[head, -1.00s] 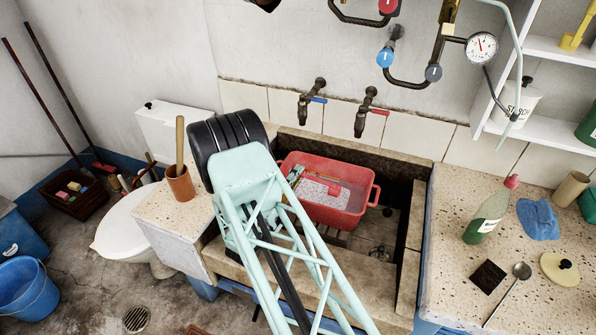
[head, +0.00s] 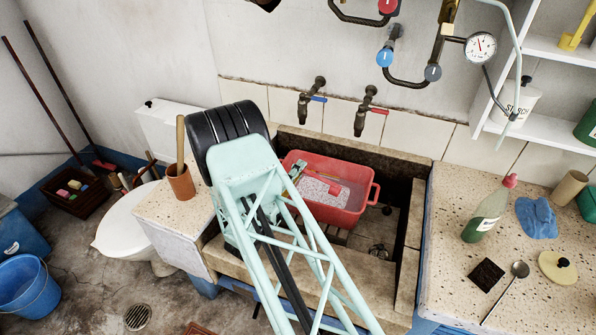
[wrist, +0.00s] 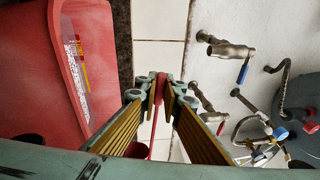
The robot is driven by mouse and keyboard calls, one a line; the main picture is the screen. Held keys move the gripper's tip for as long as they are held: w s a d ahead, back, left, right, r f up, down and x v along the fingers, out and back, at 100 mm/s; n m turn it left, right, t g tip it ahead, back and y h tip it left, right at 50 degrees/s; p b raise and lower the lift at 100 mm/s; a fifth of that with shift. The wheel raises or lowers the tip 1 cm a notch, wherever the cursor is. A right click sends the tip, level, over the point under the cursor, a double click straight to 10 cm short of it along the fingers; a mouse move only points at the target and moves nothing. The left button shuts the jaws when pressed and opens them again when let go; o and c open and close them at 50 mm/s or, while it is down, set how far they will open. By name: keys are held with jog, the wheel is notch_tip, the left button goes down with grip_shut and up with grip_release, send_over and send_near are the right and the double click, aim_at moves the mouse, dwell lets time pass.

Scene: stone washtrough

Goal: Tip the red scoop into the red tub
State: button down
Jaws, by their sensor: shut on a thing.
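The red tub (head: 330,214) sits in the stone trough, with a white speckled patch inside it. It also fills the left of the wrist view (wrist: 95,25). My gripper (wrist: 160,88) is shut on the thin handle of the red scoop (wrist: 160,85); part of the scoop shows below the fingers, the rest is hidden. In the head view my gripper (head: 297,171) is at the tub's left side, partly behind my arm. A small red patch (head: 335,190) shows over the speckled area, perhaps the scoop's bowl; its contents cannot be told.
Two wall taps (head: 312,97) with blue and red levers stand above the trough (head: 410,250). A terracotta pot (head: 181,183) with a wooden handle stands on the left ledge. The right counter holds a green bottle (head: 488,215), a blue cloth (head: 537,218) and a ladle (head: 520,270).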

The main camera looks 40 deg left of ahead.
jog(key=shift+w+d+r+m, duration=0.1)
jog(key=shift+d+r+m, duration=0.25)
jog(key=shift+r+m, duration=0.3)
jog(key=shift+w+d+r+m, duration=0.1)
jog(key=shift+d+r+m, duration=0.2)
jog(key=shift+r+m, duration=0.3)
jog(key=shift+f, duration=0.1)
jog(key=shift+f+b, duration=0.15)
jog(key=shift+b, duration=0.7)
jog(key=shift+b, duration=0.4)
jog(key=shift+d+r+m+h, duration=0.1)
jog(key=shift+r+m+h, duration=0.15)
jog(key=shift+h, duration=0.15)
jog(key=shift+w+d+r+m, duration=0.2)
jog(key=shift+d+r+m, duration=0.6)
jog(key=shift+m, duration=0.2)
jog(key=shift+w+d+r+m+h, duration=0.15)
jog(key=shift+d+r+m, duration=0.35)
jog(key=shift+m, duration=0.1)
jog(key=shift+w+d+r+m+h, duration=0.15)
jog(key=shift+d+r+m, duration=0.35)
jog(key=shift+m, duration=0.1)
